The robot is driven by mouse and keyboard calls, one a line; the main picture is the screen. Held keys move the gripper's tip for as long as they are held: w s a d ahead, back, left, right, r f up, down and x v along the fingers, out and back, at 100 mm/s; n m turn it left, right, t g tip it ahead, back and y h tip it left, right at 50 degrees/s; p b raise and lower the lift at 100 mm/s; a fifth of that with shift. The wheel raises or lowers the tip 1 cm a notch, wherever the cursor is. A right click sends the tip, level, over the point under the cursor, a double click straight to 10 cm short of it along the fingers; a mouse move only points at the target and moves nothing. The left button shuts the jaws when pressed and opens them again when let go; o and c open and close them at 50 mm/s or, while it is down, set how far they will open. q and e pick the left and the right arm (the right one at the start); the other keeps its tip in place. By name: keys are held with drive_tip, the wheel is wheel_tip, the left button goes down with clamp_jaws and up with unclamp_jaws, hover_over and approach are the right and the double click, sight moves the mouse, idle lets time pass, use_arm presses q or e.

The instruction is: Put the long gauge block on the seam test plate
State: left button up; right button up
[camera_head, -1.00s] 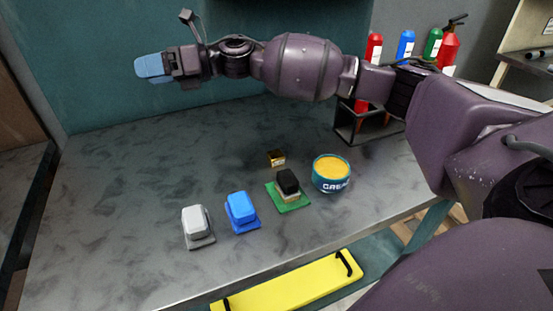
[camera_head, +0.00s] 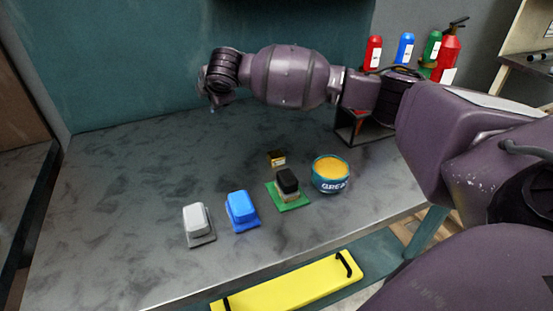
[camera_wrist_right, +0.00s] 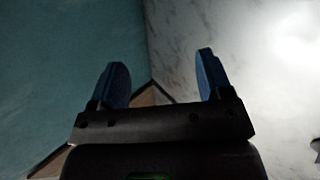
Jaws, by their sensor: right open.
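A small gold-brown block (camera_head: 276,158) lies on the table; I cannot tell whether it is the long gauge block. In front of it a dark-topped block (camera_head: 287,181) sits on a green plate (camera_head: 291,204). To the left are a blue block on a blue base (camera_head: 241,210) and a grey block on a grey base (camera_head: 198,223). I cannot tell which piece is the seam test plate. My right gripper's blue fingers (camera_wrist_right: 162,82) are apart and empty in the wrist view. In the head view its wrist is above the back left table, its fingers hidden. My left gripper is not in view.
A grease tin (camera_head: 331,174) stands right of the green plate. A dark rack (camera_head: 362,130) is at the back right, with red, blue and green bottles behind it. A yellow board (camera_head: 290,285) is below the front edge.

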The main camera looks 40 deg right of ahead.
drive_tip(key=s+d+f+m+g+h, duration=0.2)
drive_tip(key=s+d+f+g, duration=0.1)
drive_tip(key=s+f+g, duration=0.3)
drive_tip(key=g+h, duration=0.2)
drive_tip(key=g, duration=0.3)
approach(275, 154)
drive_tip(key=b+x, duration=0.1)
drive_tip(key=x, duration=0.3)
drive_tip(key=shift+s+d, duration=0.1)
drive_tip(key=shift+d+f+y, duration=0.1)
drive_tip(key=shift+f+y, duration=0.2)
drive_tip(key=shift+s+d+f+m, duration=0.1)
drive_tip(key=shift+f+m, duration=0.2)
drive_tip(key=b+x, duration=0.1)
drive_tip(key=x, duration=0.3)
drive_tip(key=shift+d+f, duration=0.1)
drive_tip(key=shift+d, duration=0.05)
drive_tip(key=shift+c, duration=0.3)
drive_tip(key=c, duration=1.2)
